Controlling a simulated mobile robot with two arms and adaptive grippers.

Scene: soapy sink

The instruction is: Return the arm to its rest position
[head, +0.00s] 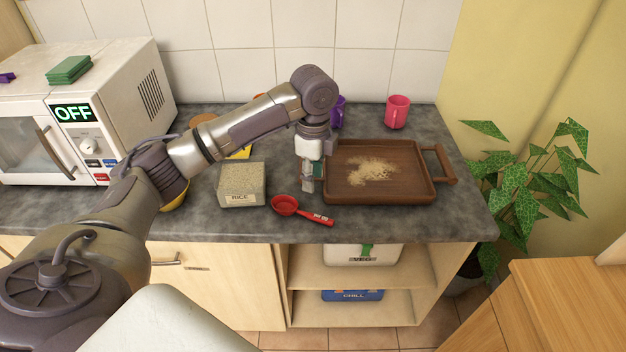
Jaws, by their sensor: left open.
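My left arm reaches in from the left across the counter. Its gripper (311,180) points down at the left end of a brown wooden tray (425,190), beside or over the tray's left handle. The gripper is open, and I see nothing held in it. Whether its fingers touch the handle cannot be told. A patch of pale grains (371,171) lies spread on the tray floor. A red measuring scoop (287,205) lies on the counter just left of and in front of the gripper. My right gripper is not in view.
A rice box (242,186) stands left of the scoop. A microwave (72,110) reading OFF stands at the left. A pink cup (397,111) and a purple cup (337,112) stand behind the tray. A plant (535,190) is at the right. Bare counter (400,222) lies in front of the tray.

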